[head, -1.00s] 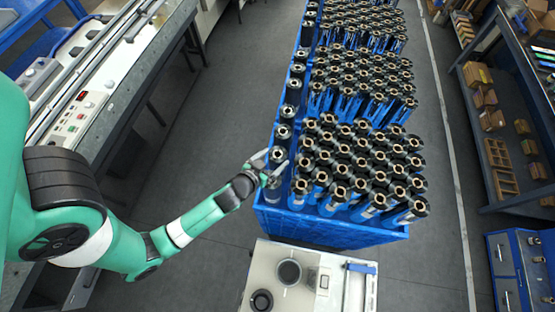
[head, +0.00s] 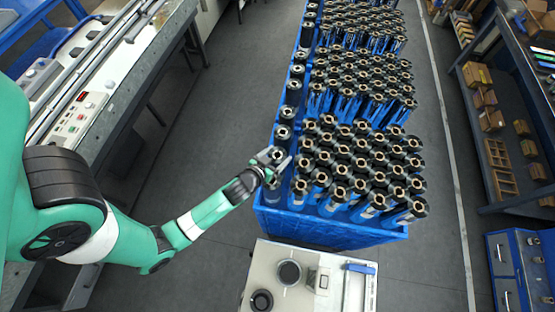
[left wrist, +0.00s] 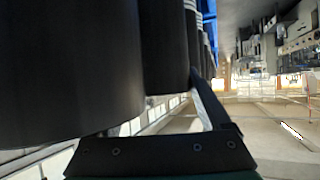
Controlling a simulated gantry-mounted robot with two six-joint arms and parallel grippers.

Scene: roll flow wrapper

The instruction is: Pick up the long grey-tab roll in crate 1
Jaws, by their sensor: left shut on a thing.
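My left gripper (head: 272,160) is at the near end of the left-hand column of dark rolls in the long blue crate (head: 330,232). It is shut on a dark upright roll (head: 278,154), whose ring-shaped top shows between the fingers. In the left wrist view, large black roll bodies (left wrist: 70,70) fill the left and upper middle, and one finger (left wrist: 210,105) stands at their right. The other finger is hidden there. The held roll's tab colour and the crate number cannot be made out. My right gripper is not in view.
Several rows of upright rolls (head: 360,165) crowd the crate to the right of the gripper. A pale machine top (head: 310,278) stands just in front of the crate. A long machine bench (head: 110,85) is at left, with clear grey floor between.

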